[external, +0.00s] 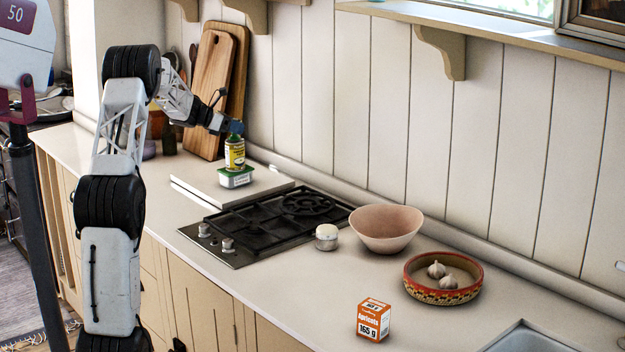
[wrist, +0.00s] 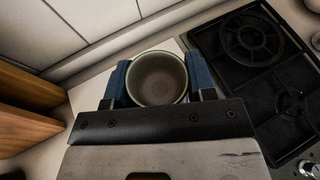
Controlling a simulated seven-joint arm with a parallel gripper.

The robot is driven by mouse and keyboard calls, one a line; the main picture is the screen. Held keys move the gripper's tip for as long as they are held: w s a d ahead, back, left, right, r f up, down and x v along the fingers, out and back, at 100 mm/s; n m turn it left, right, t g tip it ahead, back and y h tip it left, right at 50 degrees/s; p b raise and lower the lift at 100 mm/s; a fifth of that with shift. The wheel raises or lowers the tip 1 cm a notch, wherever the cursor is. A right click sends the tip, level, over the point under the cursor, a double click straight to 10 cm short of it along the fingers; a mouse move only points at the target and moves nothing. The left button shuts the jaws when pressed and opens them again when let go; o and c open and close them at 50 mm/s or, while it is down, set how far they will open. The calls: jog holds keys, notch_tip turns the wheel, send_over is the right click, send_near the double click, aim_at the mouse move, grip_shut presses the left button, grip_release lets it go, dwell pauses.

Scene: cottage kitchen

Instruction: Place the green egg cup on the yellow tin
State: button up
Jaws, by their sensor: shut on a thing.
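The green egg cup (wrist: 157,74) shows from above in the wrist view, with its round opening between the two blue fingers. My gripper (wrist: 159,83) is shut on it. In the external view my gripper (external: 234,128) is directly above the yellow tin (external: 235,153). The cup there is small and mostly hidden by the fingers. The yellow tin stands upright on a green and white box (external: 236,178). I cannot tell whether the cup's base touches the tin's top. The tin is hidden in the wrist view.
The box stands on a pale slab (external: 205,194) beside the black gas hob (external: 285,217). Wooden boards (external: 209,95) lean on the wall behind. A pink bowl (external: 385,230), patterned dish (external: 424,292) with garlic, small white-lidded jar (external: 327,238) and orange carton (external: 373,320) stand farther right.

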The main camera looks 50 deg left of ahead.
jog(key=shift+f, duration=0.2)
jog(key=o, duration=0.9)
jog(key=shift+o, duration=0.2)
jog(key=shift+r, duration=0.15)
jog(key=v, duration=1.2)
dwell(0.4)
